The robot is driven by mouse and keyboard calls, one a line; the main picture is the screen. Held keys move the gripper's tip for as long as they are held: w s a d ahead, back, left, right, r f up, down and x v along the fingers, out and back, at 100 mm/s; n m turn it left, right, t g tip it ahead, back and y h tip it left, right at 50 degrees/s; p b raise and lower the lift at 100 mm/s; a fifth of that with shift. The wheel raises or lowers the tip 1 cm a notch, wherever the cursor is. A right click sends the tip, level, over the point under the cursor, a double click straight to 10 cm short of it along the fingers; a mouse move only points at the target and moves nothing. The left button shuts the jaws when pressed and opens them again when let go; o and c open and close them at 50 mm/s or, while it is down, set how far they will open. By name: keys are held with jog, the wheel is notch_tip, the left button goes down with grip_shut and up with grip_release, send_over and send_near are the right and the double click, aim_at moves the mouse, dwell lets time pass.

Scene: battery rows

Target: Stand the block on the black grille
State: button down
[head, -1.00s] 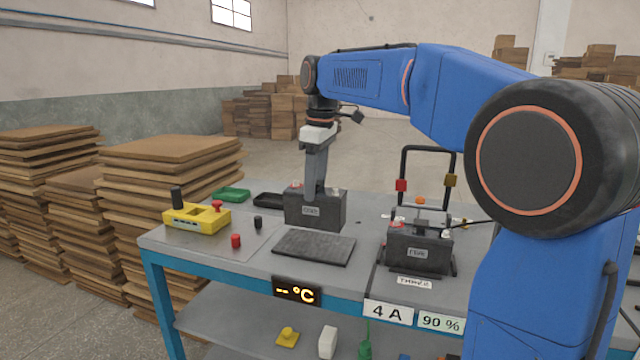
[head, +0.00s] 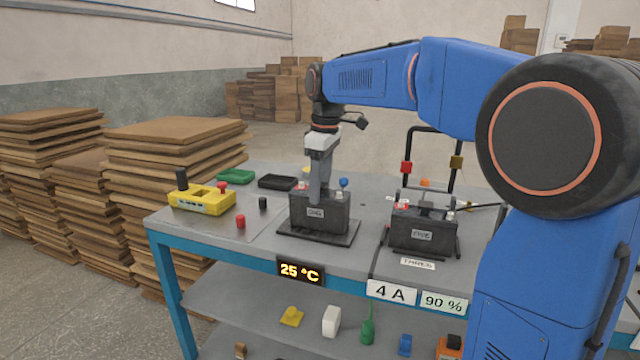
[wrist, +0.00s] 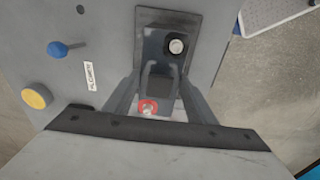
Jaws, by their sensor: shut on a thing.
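The block (head: 335,218) is a dark grey battery-like box with a small label on its front and terminals on top. It stands upright on the black grille (head: 290,234), a flat dark plate on the bench, and appears to rest on it. The grille's rim shows around the block's base. My gripper (head: 318,196) is above the block, its fingers shut on the handle at the block's top. In the wrist view my gripper (wrist: 160,95) straddles the top of the block (wrist: 158,40), with one terminal ringed in red.
A second similar battery (head: 435,238) stands to the right in a black frame. A yellow box (head: 202,202), small red (head: 241,222) and black knobs, and green (head: 236,177) and black trays (head: 277,182) are left and behind. A display (head: 300,271) reads 25 °C.

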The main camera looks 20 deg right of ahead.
jog(key=c, duration=0.8)
grip_release()
notch_tip(320, 180, up, 12)
jog(key=s, duration=0.1)
jog(key=shift+d, duration=0.35)
